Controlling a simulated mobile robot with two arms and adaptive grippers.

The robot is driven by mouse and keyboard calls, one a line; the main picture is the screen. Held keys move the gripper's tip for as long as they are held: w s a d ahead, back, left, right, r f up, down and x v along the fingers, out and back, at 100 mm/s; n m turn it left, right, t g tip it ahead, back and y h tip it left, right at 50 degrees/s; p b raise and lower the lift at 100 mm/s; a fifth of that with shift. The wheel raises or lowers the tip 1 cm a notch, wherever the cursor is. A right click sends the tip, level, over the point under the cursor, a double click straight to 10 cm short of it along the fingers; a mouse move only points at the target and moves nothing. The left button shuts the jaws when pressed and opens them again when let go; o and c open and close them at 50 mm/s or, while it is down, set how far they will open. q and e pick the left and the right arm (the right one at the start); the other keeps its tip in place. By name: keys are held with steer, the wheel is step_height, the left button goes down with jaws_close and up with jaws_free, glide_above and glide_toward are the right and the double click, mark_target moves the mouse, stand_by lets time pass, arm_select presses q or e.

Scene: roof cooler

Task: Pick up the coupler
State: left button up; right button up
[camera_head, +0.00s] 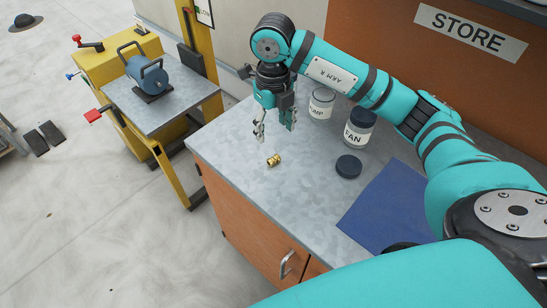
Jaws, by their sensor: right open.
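The coupler (273,160) is a small brass-coloured fitting lying on the grey metal top of the cabinet (235,145). My right gripper (274,135) hangs above the cabinet top, fingers pointing down. It is open, and nothing shows between its fingers. The coupler is just below it in the picture, apart from the fingers. My left gripper is not in view.
Two labelled jars, one marked FAN (357,132) and one partly hidden (321,103), stand right of my gripper. A dark round lid (348,166) and a blue mat (385,205) lie nearby. A yellow cart (160,100) with a blue motor-like unit (149,76) stands left.

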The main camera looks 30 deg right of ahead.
steer(key=p, duration=0.1)
glide_above(274, 158)
steer(key=f, duration=0.6)
steer(key=shift+s+a+f, duration=0.15)
steer(key=shift+s+f, duration=0.05)
steer(key=shift+f, duration=0.05)
step_height(274, 158, down, 4)
steer(key=shift+w+f+p, duration=0.1)
steer(key=shift+w+p, duration=0.05)
steer(key=shift+p, duration=0.8)
steer(key=shift+f, duration=0.6)
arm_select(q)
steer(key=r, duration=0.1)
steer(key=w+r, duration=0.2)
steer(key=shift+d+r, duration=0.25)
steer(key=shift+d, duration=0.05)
arm_select(e)
steer(key=shift+r, duration=0.1)
jaws_close()
